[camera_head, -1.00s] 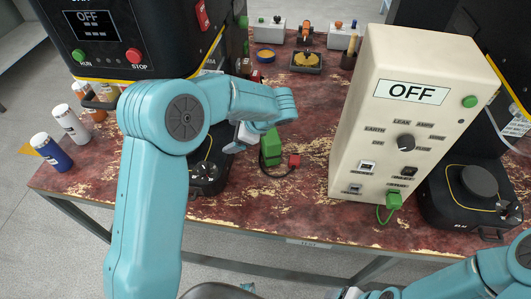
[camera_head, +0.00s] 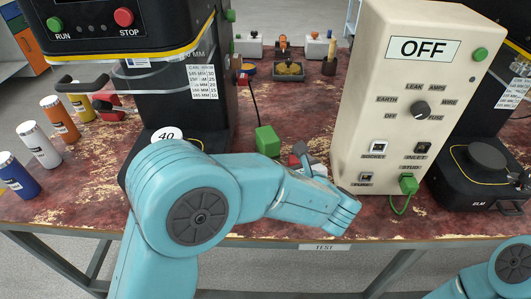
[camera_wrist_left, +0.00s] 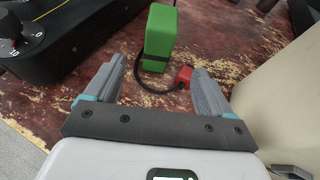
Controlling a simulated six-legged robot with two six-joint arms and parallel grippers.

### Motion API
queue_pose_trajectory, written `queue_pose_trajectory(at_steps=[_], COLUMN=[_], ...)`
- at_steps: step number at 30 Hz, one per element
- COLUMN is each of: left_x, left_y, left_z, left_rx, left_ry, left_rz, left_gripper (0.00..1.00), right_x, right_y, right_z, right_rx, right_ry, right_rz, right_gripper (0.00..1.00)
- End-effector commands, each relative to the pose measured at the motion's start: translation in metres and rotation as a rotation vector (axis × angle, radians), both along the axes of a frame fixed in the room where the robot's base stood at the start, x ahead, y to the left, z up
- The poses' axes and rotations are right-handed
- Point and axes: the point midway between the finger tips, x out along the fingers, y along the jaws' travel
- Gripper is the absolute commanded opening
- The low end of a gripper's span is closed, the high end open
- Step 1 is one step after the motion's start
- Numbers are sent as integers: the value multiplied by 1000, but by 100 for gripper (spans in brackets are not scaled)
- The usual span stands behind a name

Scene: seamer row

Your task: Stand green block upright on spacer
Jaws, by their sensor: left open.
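The green block (camera_head: 267,141) is on the worn red tabletop, left of the cream tester box. In the left wrist view the green block (camera_wrist_left: 160,38) has a dark band, and a black cord runs from it to a small red piece (camera_wrist_left: 184,76). My left gripper (camera_head: 309,162) is open and empty, to the right of and nearer than the block. In the left wrist view its fingers (camera_wrist_left: 157,70) point toward the block, with the red piece by the right fingertip. I cannot identify the spacer for certain; a white disc marked 40 (camera_head: 166,135) shows at the left machine. My right gripper is out of view.
The cream tester box (camera_head: 400,110), reading OFF, stands close right of my left gripper. The left machine (camera_head: 180,100) and several cans, such as the blue one (camera_head: 18,175), are at left. A black scale-like unit (camera_head: 480,175) is at right. Tabletop behind the block is mostly clear.

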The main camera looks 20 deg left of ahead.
Motion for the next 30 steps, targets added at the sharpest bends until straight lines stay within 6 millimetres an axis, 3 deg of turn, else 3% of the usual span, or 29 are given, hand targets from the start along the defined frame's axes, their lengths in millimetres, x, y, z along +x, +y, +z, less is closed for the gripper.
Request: queue_pose_trajectory(at_steps=[9, 17, 24, 30], left_x=[50, 66, 93, 100], left_y=[43, 58, 81, 86], left_z=[-28, -36, -49, -52], left_rx=[-1, -1, -2, 0], left_ry=[1, 2, 1, 1], left_rz=[4, 3, 4, 1], left_gripper=[83, 83, 83, 83], right_x=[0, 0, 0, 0], right_y=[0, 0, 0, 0], right_z=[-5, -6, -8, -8], right_rx=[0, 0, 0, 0], right_ry=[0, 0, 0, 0], right_rz=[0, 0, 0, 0], right_gripper=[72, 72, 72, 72])
